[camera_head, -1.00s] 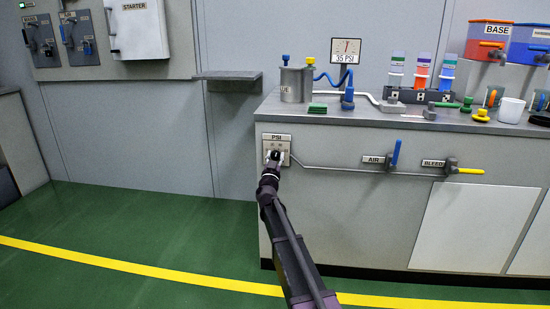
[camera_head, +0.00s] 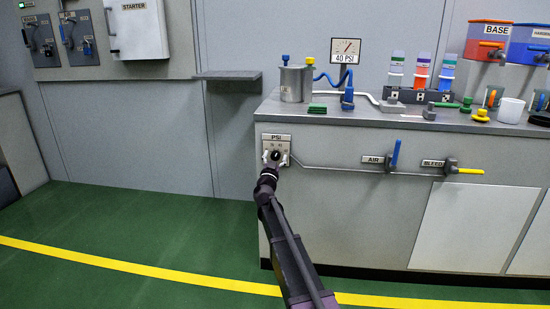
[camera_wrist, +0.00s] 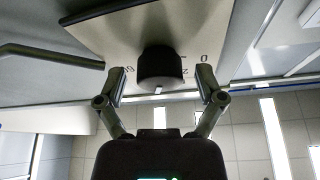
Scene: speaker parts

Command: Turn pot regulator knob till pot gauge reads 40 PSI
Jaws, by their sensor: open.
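The pot gauge (camera_head: 345,49) stands above the back of the counter in the head view, and its sign reads 40 PSI. The PSI regulator panel (camera_head: 276,139) is on the left end of the cabinet front. In the wrist view the black knob (camera_wrist: 161,68) sits on the pale panel (camera_wrist: 205,35), with printed marks around it. My gripper (camera_wrist: 162,84) is open, one finger on each side of the knob, with a visible gap on both sides. In the head view my gripper (camera_head: 276,157) is at the panel and covers much of the knob.
The metal pot (camera_head: 296,84) stands on the counter with a blue hose beside it. The blue AIR lever (camera_head: 396,153) and yellow BLEED lever (camera_head: 470,171) are on the cabinet front to the right, joined by a pipe. The green floor to the left is clear.

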